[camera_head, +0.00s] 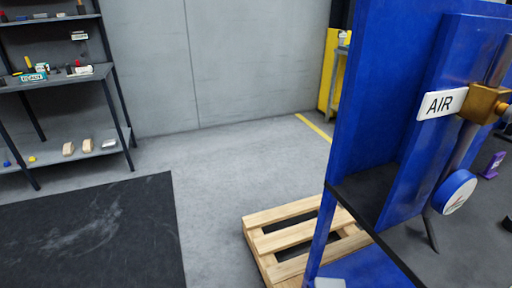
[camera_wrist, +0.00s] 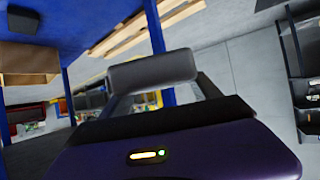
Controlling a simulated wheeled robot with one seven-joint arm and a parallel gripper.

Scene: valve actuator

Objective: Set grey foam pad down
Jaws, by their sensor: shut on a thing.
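The grey foam pad (camera_wrist: 152,70) shows in the wrist view as a dark grey block with rounded ends. My gripper (camera_wrist: 154,82) is shut on it, with a finger near each end of the pad. The pad is held up in the air, and I see no surface touching it. Neither my gripper nor the pad can be made out in the head view.
A blue frame (camera_head: 345,120) with a black ledge, an AIR sign (camera_head: 441,104) and a round blue-and-white part (camera_head: 454,192) stands at right. A wooden pallet (camera_head: 290,236) lies beside it. A dark shelf rack (camera_head: 60,80) with small items stands far left.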

